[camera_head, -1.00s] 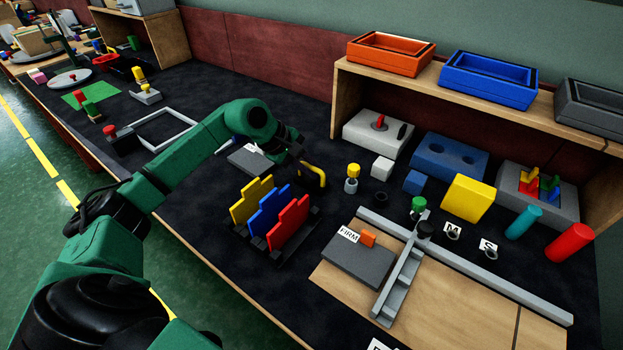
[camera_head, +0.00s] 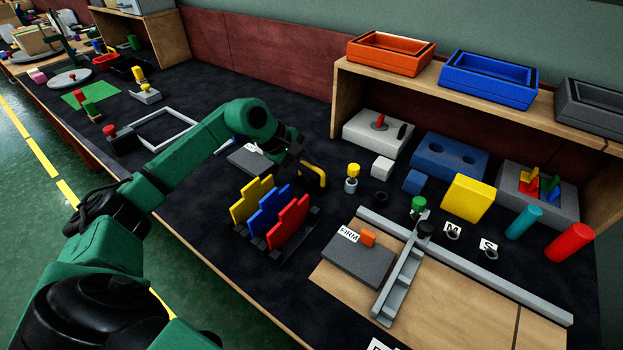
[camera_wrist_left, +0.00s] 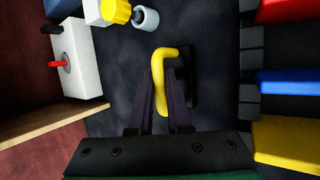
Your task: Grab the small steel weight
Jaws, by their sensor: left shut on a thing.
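My left gripper (camera_head: 304,163) is shut on a yellow curved handle (camera_head: 317,174). In the left wrist view, this handle (camera_wrist_left: 161,62) lies between the fingers, with a dark block (camera_wrist_left: 186,78) beside it. Small grey metal pieces stand by the "M" card (camera_head: 453,236) and the "S" card (camera_head: 491,253). I cannot tell for sure which piece is the small steel weight. My right gripper is out of view.
A rack (camera_head: 290,243) of yellow, blue and red stepped plates stands close in front of my left gripper. A grey rail (camera_head: 401,280) crosses a wooden board. White and blue blocks stand further back, under a shelf (camera_head: 430,80) with coloured trays.

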